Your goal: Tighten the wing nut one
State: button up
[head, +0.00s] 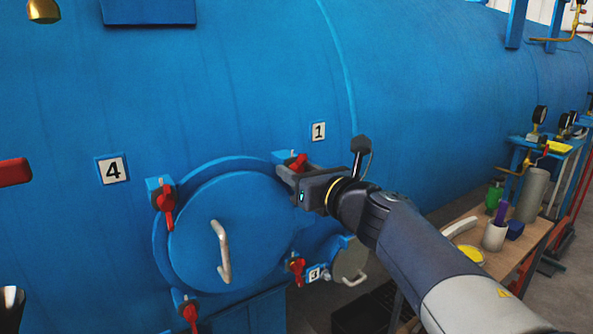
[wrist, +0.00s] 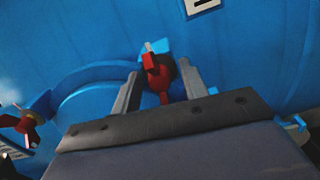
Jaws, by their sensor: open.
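The red wing nut one (head: 298,162) sits below the number 1 label (head: 318,131) at the upper right of the round blue hatch (head: 238,225). In the wrist view the red wing nut (wrist: 158,75) stands on a pale stud between the two grey fingers of my gripper (wrist: 160,85). My gripper (head: 287,172) is open, with one finger on each side of the nut and a gap visible beside it. I cannot tell whether either finger touches it. Part of the nut is hidden behind my gripper in the head view.
Other red wing nuts stand around the hatch, at upper left (head: 166,203), lower left (head: 189,312) and lower right (head: 297,267). A metal handle (head: 221,252) sticks out of the hatch. A wooden table (head: 525,248) with bottles and cups stands at right.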

jog(key=shift+w+a, duration=0.35)
jog(key=shift+w, duration=0.15)
jog(key=shift+c, duration=0.4)
grip_shut()
